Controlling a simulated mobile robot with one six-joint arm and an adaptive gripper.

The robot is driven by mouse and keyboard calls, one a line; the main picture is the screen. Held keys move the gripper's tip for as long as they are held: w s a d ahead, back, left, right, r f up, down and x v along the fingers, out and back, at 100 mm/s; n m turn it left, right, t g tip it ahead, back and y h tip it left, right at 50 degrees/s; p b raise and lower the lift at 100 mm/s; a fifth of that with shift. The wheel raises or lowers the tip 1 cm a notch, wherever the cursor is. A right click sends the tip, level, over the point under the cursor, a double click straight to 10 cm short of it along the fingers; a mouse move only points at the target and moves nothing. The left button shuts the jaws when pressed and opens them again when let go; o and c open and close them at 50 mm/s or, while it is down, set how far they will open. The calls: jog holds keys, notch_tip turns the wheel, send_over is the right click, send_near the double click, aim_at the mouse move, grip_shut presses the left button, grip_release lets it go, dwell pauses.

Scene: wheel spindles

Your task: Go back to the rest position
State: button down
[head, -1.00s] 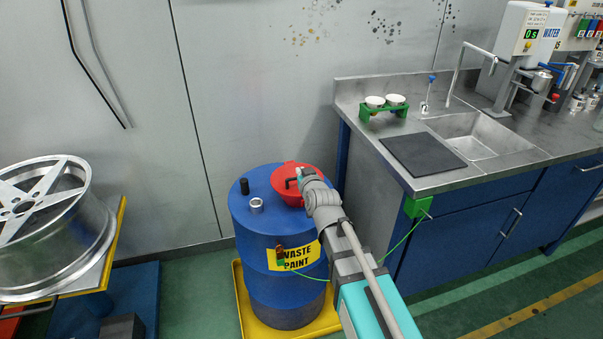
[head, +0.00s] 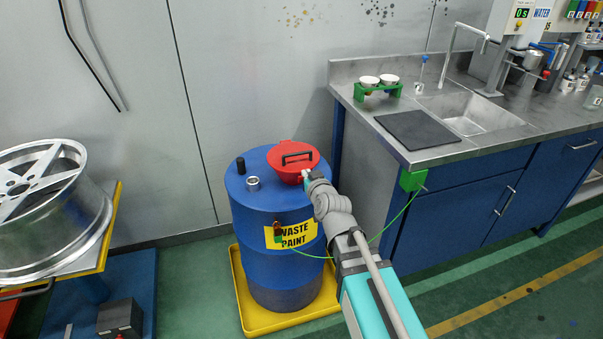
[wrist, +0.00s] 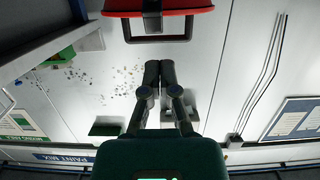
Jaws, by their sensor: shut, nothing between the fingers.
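My gripper (head: 306,175) is shut and empty, at the right front edge of the red funnel lid (head: 281,157) on the blue waste paint drum (head: 258,215). The lid lies down flat and has a black handle (head: 297,156). In the wrist view my two dark fingers (wrist: 159,68) are together with nothing between them. The red rim (wrist: 110,8) and the handle (wrist: 126,32) show at the top there, apart from the fingertips. I cannot tell from the head view how large the gap to the lid is.
The drum stands in a yellow tray (head: 255,326). A steel sink counter (head: 400,148) with a green cup holder (head: 378,89) is at the right. A wheel rim (head: 80,235) stands on a yellow-edged stand at the left. Green floor (head: 190,285) is free between stand and drum.

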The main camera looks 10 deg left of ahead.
jog(key=shift+s+f, duration=0.1)
jog(key=shift+s, duration=0.1)
dwell(0.4)
jog(key=s+d+f+g+h, duration=0.2)
jog(key=d+f+g+h, duration=0.15)
jog(key=d+f, duration=0.45)
jog(key=s+d+f+m+g+h, duration=0.25)
jog(key=s+d+g, duration=0.35)
jog(key=d, duration=0.5)
jog(key=s+d+f+m+g+h, duration=0.2)
jog(key=s+d+f+m+g, duration=0.2)
jog(key=s+d, duration=0.55)
notch_tip(320, 180, up, 23)
jog(key=w+d+p, duration=0.1)
jog(key=w+p, duration=0.1)
jog(key=p, duration=2.1)
jog(key=shift+d+n, duration=0.2)
jog(key=shift+n, duration=0.15)
jog(key=shift+s+f, duration=0.1)
